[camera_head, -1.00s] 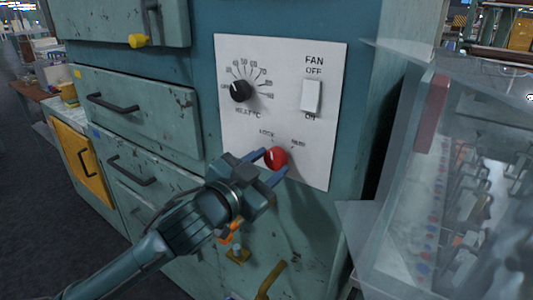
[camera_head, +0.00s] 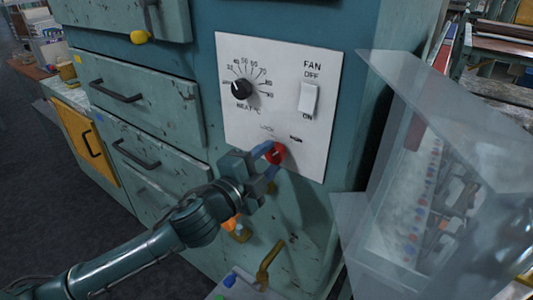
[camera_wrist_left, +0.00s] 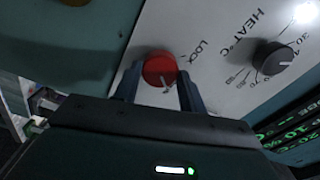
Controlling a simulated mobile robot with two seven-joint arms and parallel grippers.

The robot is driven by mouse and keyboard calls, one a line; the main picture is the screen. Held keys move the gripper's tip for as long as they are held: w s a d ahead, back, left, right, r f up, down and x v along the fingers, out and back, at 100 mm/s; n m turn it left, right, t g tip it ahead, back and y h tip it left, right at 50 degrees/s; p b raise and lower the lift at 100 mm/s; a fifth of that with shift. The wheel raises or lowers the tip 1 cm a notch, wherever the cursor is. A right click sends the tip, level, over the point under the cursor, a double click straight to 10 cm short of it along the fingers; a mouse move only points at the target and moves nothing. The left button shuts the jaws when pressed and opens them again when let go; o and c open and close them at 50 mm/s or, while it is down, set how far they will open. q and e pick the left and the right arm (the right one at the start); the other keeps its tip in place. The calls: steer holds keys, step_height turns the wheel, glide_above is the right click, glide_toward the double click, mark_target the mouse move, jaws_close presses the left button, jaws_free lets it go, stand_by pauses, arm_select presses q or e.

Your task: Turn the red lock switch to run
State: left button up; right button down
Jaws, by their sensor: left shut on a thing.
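The red lock switch (camera_head: 275,153) is a round knob low on the white control panel (camera_head: 240,122), below the LOCK and RUN labels. My left gripper (camera_head: 269,161) is shut on this knob, one finger on each side. In the left wrist view the knob (camera_wrist_left: 160,69) sits between the two fingertips (camera_wrist_left: 158,86). Its pale pointer mark points down, away from the LOCK label. The RUN label is out of sight in that view. My right gripper is not in view.
A black heat dial (camera_head: 241,90) and a white fan switch (camera_head: 309,98) are higher on the panel. A clear-walled box (camera_head: 480,150) stands close on the right. Drawers (camera_head: 135,100) line the left, and a brass handle (camera_head: 268,262) projects below.

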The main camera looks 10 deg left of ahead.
arm_select(q)
steer(key=shift+m, duration=0.5)
steer(key=o, duration=1)
steer(key=shift+s, duration=0.1)
steer(key=shift+s+a+f, duration=0.1)
steer(key=shift+s+a, duration=0.05)
steer(key=shift+s, duration=0.15)
steer(key=b+v, duration=0.1)
steer(key=v, duration=1.1)
steer(key=shift+s+a, duration=0.1)
steer(key=shift+s, duration=0.05)
